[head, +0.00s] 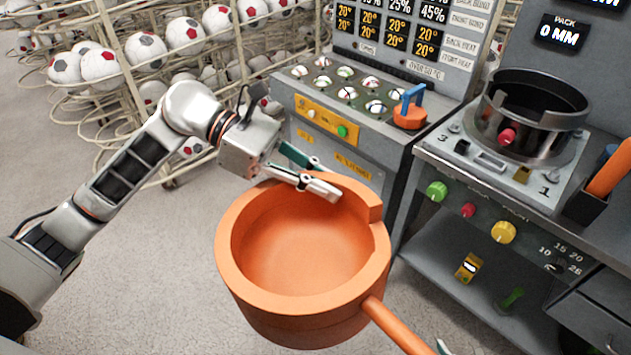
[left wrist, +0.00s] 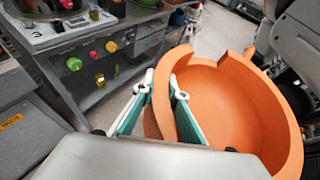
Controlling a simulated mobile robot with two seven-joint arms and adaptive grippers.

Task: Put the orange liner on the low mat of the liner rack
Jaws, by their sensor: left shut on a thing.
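The orange liner (head: 245,262) is a large round pot with a notched rim and a long handle that runs to the lower right in the head view. It is held up over the floor. My left gripper (head: 322,187) is shut on its back rim; the left wrist view shows the two fingers (left wrist: 163,88) on either side of the orange wall. The liner (left wrist: 235,95) fills the right of that view, its inside empty. A pale tip at the head view's bottom edge near the handle may be my right gripper (head: 441,346); its jaws are hidden. I cannot make out the liner rack or its low mat.
A grey press bench (head: 440,150) with a dark round pot (head: 530,115) stands at the right, over an open shelf (head: 480,270). A grey cabinet (head: 345,135) with a control panel stands behind the liner. Wire racks of footballs (head: 145,48) fill the back left. Floor at left is clear.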

